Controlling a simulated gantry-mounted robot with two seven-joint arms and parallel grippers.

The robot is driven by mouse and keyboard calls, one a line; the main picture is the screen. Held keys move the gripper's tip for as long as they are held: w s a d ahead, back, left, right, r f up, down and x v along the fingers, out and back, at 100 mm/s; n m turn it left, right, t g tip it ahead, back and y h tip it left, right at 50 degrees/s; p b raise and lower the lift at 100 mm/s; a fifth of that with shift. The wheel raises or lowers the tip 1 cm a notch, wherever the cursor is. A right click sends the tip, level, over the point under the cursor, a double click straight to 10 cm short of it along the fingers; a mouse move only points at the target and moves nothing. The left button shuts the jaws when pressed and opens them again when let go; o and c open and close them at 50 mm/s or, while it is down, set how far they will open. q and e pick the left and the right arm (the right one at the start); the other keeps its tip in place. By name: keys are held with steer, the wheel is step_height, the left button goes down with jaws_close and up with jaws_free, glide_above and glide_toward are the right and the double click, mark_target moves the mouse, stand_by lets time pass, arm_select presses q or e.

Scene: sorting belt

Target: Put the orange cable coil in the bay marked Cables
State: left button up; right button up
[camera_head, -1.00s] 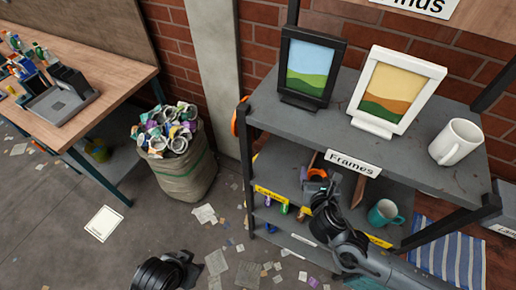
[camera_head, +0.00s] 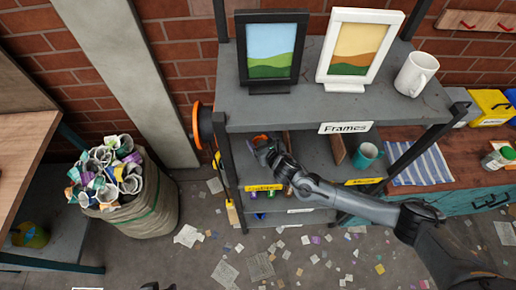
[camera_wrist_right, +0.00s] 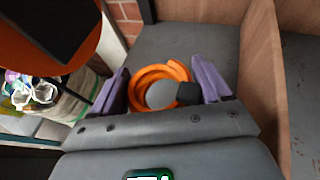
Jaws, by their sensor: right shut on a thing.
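The orange cable coil (camera_wrist_right: 180,69) is a ring with a dark clip, between the two purple fingers of my right gripper (camera_wrist_right: 163,88) in the right wrist view. The fingers are shut on it. In the head view my right gripper (camera_head: 262,146) reaches into the left bay of the middle shelf (camera_head: 312,172); a little orange shows at its tip. That bay has a yellow label (camera_head: 264,187), too small to read surely. I cannot tell whether the coil touches the shelf floor. My left gripper is not in view.
Picture frames and a white mug (camera_head: 416,74) stand on the top shelf. An orange disc (camera_head: 203,128) hangs at the rack's left side. A full sack (camera_head: 140,212) stands left.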

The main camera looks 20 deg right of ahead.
steer(key=shift+f, duration=2.75)
steer(key=shift+b, duration=0.3)
steer(key=shift+f, duration=0.2)
steer(key=o, duration=0.8)
steer(key=shift+o, duration=0.2)
steer(key=shift+r, duration=0.2)
